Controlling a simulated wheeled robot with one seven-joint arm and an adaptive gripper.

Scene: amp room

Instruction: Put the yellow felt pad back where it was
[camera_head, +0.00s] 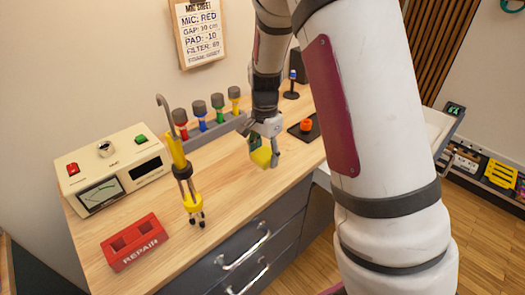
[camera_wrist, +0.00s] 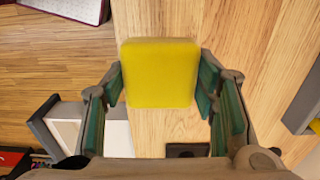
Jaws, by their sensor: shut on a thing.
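The yellow felt pad (camera_head: 261,157) is a flat square held above the wooden worktop (camera_head: 225,175). In the wrist view the pad (camera_wrist: 160,73) fills the space between the fingertips. My gripper (camera_head: 264,143) is shut on it, with green finger pads at its left and right edges. The worktop (camera_wrist: 170,125) shows below the pad. I cannot tell how high above it the pad is.
A cream meter box (camera_head: 112,165), red REPAIR block (camera_head: 133,241) and yellow-black stand (camera_head: 187,185) are left. A grey rack of coloured microphones (camera_head: 212,136) stands behind. A yellow slotted item (camera_head: 500,174) sits lower right.

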